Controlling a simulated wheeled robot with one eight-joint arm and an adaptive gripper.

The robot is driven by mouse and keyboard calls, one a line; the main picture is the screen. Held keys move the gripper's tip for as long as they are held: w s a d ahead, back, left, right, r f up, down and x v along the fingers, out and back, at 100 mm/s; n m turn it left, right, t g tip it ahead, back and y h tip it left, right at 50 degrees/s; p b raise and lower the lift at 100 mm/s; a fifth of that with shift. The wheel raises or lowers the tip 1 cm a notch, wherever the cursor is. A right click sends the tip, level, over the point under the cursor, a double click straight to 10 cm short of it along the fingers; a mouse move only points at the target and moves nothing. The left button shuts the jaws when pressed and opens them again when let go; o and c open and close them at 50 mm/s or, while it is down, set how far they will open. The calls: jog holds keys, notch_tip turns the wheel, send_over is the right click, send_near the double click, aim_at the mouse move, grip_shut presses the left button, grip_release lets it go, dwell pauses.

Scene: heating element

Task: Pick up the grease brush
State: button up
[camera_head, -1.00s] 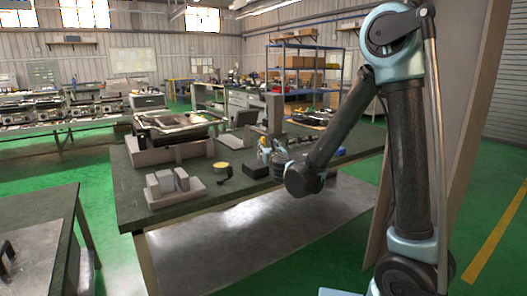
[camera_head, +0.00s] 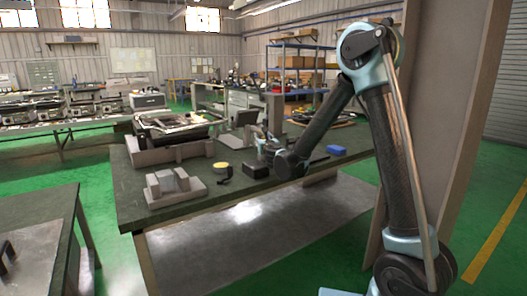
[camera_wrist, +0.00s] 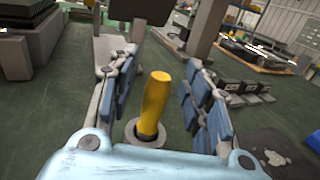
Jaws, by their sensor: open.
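The grease brush, seen as a yellow handle (camera_wrist: 153,103), stands nearly upright in a round grey holder (camera_wrist: 130,134) on the dark bench top; its bristle end is hidden. My gripper (camera_wrist: 163,66) is open, with one blue-padded finger on each side of the handle. The handle stands between the fingers, and no clear contact shows. In the head view my wrist is low over the bench, and the brush cannot be clearly made out beside it.
On the bench (camera_head: 135,208) are a grey block fixture (camera_head: 172,187), a yellow-and-black round item (camera_head: 221,168), a black box (camera_head: 255,170) and a blue block (camera_head: 336,150). A monitor-like panel (camera_head: 246,119) stands behind.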

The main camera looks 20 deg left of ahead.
jog(key=shift+w+a, duration=0.2)
jog(key=shift+w, duration=0.15)
grip_shut()
notch_tip(320, 180, up, 10)
dwell(0.6)
